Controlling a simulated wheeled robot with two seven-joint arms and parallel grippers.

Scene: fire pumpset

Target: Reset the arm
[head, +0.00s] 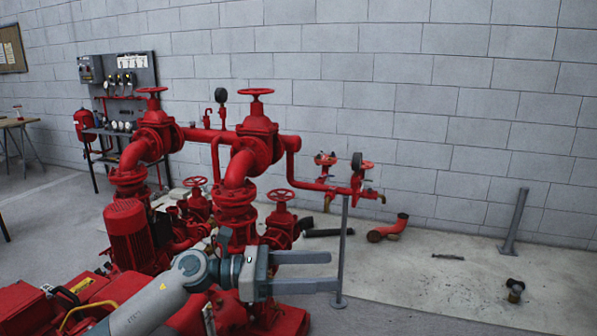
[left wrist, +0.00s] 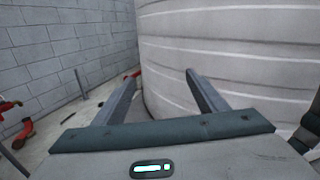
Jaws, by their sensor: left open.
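My left gripper (head: 302,272) is in the lower middle of the head view, its arm coming in from the lower left. Its two long grey fingers point right, spread apart with nothing between them. The left wrist view also shows the open fingers (left wrist: 163,97), pointing toward a large pale ribbed cylinder (left wrist: 230,60). In the head view the gripper is in front of the lower part of the red pumpset (head: 240,200) and hides some of it. My right gripper is in neither view.
A thin grey post (head: 342,245) stands by the fingers. A red pipe elbow (head: 388,228) and a dark pipe (head: 328,232) lie on the floor. A grey post (head: 514,222) leans near the block wall (head: 450,110). The floor at the right is mostly clear.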

